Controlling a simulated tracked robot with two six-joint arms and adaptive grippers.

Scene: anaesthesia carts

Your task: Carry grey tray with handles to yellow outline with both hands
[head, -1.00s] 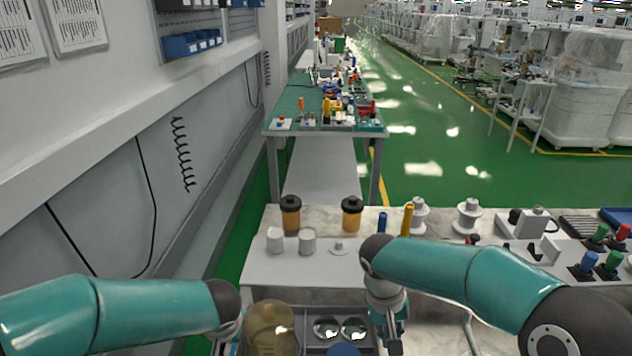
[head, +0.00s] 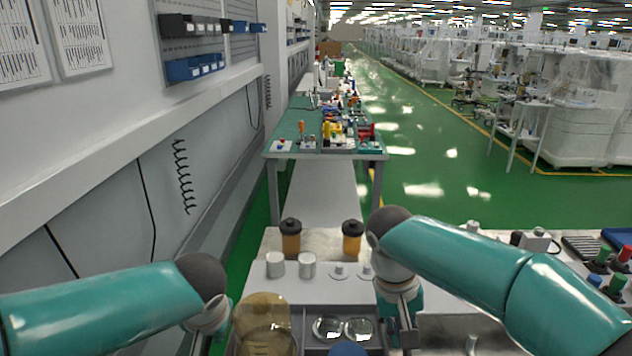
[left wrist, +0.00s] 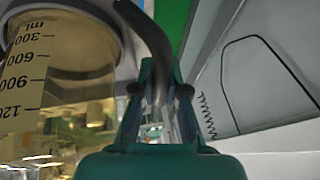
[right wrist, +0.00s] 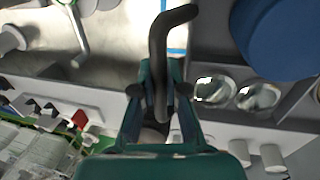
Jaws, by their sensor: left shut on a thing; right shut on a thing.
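The grey tray (head: 308,338) is low in the middle of the head view, partly cut off by the bottom edge. It holds a clear amber container (head: 264,318), two shiny round cups (head: 343,328) and a blue round thing (head: 347,349). My left gripper (left wrist: 158,100) is shut on a dark curved handle (left wrist: 152,35) at the tray's left side. My right gripper (right wrist: 160,100) is shut on the matching handle (right wrist: 160,50) at the right side. The amber container shows measuring marks in the left wrist view. I cannot make out a yellow outline on a work surface.
Beyond the tray is a pale counter with two orange jars (head: 291,238) and white cylinders (head: 307,265). More parts (head: 610,265) stand on its right. A green-topped table (head: 290,147) stands farther back. A grey wall (head: 110,200) runs along the left.

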